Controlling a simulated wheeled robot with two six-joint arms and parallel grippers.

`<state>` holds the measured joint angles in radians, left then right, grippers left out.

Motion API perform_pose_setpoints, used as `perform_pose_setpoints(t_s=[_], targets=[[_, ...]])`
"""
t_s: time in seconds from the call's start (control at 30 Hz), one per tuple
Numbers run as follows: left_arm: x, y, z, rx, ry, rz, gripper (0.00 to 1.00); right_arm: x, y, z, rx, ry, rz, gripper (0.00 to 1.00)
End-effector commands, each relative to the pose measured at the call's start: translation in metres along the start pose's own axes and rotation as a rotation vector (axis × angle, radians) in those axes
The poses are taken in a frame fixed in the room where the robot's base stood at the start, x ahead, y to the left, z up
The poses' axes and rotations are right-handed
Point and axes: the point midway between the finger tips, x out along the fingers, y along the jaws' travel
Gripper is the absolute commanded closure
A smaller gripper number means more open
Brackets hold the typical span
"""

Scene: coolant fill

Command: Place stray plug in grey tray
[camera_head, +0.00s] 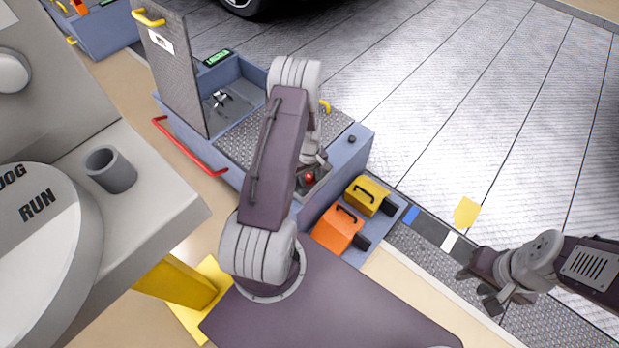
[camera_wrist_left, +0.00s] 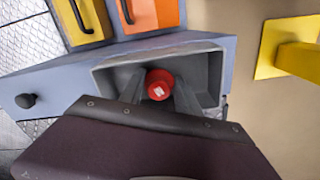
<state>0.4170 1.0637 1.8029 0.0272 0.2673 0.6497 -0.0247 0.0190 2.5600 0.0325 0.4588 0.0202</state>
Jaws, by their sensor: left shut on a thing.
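The stray plug is a red cap with a small white mark (camera_wrist_left: 159,84). It sits between the fingers of my left gripper (camera_wrist_left: 158,92), which is shut on it. In the head view the red plug (camera_head: 309,178) shows at the front end of the blue-grey cabinet, partly beside my arm. The grey tray (camera_wrist_left: 209,65) is a shallow open box on the cabinet; the plug and fingers are over or inside it in the wrist view. Whether the plug touches the tray floor I cannot tell. My right gripper (camera_head: 479,286) is open and empty, low at the right.
The blue-grey cabinet (camera_head: 345,160) has a raised lid (camera_head: 172,70) and an open bin with small metal parts (camera_head: 222,100). Yellow (camera_head: 366,195) and orange (camera_head: 337,229) boxes stand beside it. A yellow post (camera_head: 175,282) stands nearby. Floor at the right is largely clear.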

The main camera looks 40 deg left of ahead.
Motion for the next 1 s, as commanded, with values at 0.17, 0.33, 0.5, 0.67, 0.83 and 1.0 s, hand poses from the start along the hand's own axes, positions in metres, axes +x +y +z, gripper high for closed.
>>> perform_pose_setpoints(t_s=[0.17, 0.33, 0.5, 0.67, 0.83, 1.0], targets=[[0.001, 0.000, 0.000, 0.000, 0.000, 0.000, 0.39, 0.001, 0.000, 0.000, 0.000, 0.000, 0.000, 0.64], [0.001, 0.000, 0.000, 0.000, 0.000, 0.000, 0.39, 0.001, 0.000, 0.000, 0.000, 0.000, 0.000, 0.64], [-0.013, 0.000, -0.001, 0.000, 0.001, 0.001, 0.39, -0.008, 0.000, -0.001, 0.000, 0.000, 0.000, 0.64], [-0.057, 0.001, -0.001, 0.000, 0.002, 0.002, 0.39, -0.033, -0.001, -0.003, 0.000, 0.000, 0.000, 0.64], [-0.098, 0.001, -0.001, 0.000, 0.003, 0.002, 0.39, -0.052, -0.001, -0.005, 0.000, 0.000, 0.000, 0.64], [-0.119, 0.000, 0.000, 0.000, 0.000, 0.000, 0.39, -0.061, -0.001, -0.006, 0.000, 0.000, 0.000, 0.64]])
